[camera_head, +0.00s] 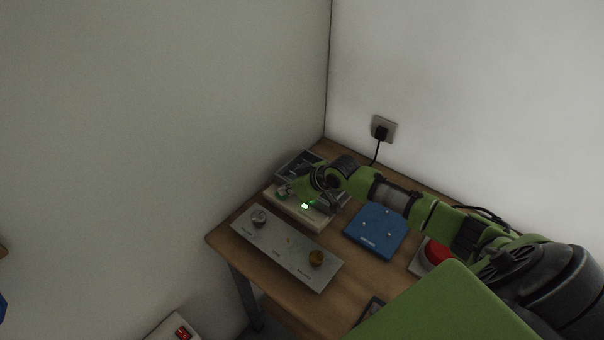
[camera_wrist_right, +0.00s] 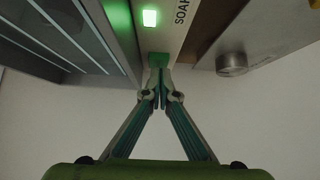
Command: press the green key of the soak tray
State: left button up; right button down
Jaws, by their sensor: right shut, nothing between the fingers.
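The soak tray (camera_head: 298,211) is a pale narrow box on the wooden table, with a lit green lamp (camera_head: 305,206). In the wrist view the tray (camera_wrist_right: 172,40) carries part of a "SOAK" label, the bright lamp (camera_wrist_right: 150,18) and the green key (camera_wrist_right: 158,60) near its edge. My right gripper (camera_wrist_right: 161,73) is shut and empty, its fingertips right at the green key. I cannot tell whether they touch or push it. My left gripper is out of view.
A grey panel with knobs (camera_head: 277,252) lies in front of the tray. A dark slatted device (camera_head: 292,164) is close behind it. A blue board (camera_head: 375,232) and a red button (camera_head: 437,252) are to the right, under my arm. Walls meet behind the table.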

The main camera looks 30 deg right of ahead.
notch_tip(320, 180, up, 3)
jog(key=shift+w+p, duration=0.1)
jog(key=shift+p, duration=0.5)
jog(key=shift+s+d+b, duration=0.4)
jog(key=shift+s+b, duration=0.35)
jog(key=shift+b, duration=0.15)
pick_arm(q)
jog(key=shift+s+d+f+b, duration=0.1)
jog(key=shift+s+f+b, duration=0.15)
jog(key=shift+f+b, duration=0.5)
pick_arm(e)
jog(key=v, duration=0.8)
jog(key=shift+r, duration=0.4)
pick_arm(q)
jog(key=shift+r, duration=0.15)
pick_arm(e)
jog(key=shift+w+a, duration=0.15)
